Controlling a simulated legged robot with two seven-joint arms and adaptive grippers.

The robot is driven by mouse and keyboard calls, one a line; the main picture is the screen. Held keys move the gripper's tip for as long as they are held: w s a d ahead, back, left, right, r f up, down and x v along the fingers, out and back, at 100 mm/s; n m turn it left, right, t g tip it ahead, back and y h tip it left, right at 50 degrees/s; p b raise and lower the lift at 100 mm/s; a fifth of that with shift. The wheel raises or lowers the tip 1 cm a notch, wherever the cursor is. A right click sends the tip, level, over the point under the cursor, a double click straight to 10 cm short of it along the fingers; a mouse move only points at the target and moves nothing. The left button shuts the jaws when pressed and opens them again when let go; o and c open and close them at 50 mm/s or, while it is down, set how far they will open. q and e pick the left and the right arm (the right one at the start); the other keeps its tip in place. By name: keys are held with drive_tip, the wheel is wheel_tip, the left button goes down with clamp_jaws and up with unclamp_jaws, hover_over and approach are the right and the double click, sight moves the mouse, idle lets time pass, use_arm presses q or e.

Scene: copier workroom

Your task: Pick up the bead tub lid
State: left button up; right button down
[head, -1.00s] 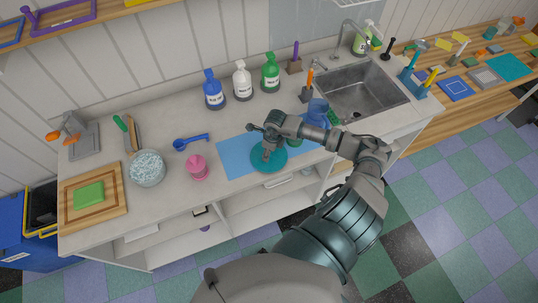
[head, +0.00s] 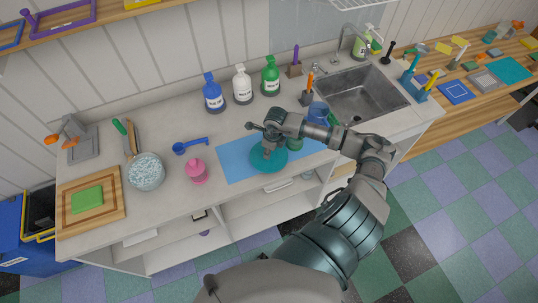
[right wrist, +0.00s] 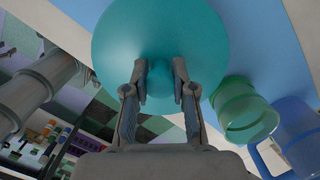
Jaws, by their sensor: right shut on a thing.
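The teal round lid (head: 277,160) is over the front part of the blue mat (head: 232,152) in the head view. My right gripper (head: 266,153) is above it, pointing down. In the right wrist view the lid (right wrist: 155,25) fills the top middle, and my right gripper's fingers (right wrist: 160,80) are shut on its teal knob. I cannot tell whether the lid touches the mat. The tub of pale beads (head: 146,172) stands open to the left on the counter. My left gripper is not in view.
A green cup (right wrist: 245,110) and a blue mug (right wrist: 297,130) stand close to the lid. A pink pot (head: 197,172) and a blue scoop (head: 190,146) lie between tub and mat.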

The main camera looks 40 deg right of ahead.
drive_tip(key=s+a+r+b, duration=0.2)
drive_tip(key=s+a+b, duration=0.1)
drive_tip(key=s+a, duration=0.8)
drive_tip(key=shift+s, duration=0.25)
drive_tip(key=shift+a+r, duration=0.1)
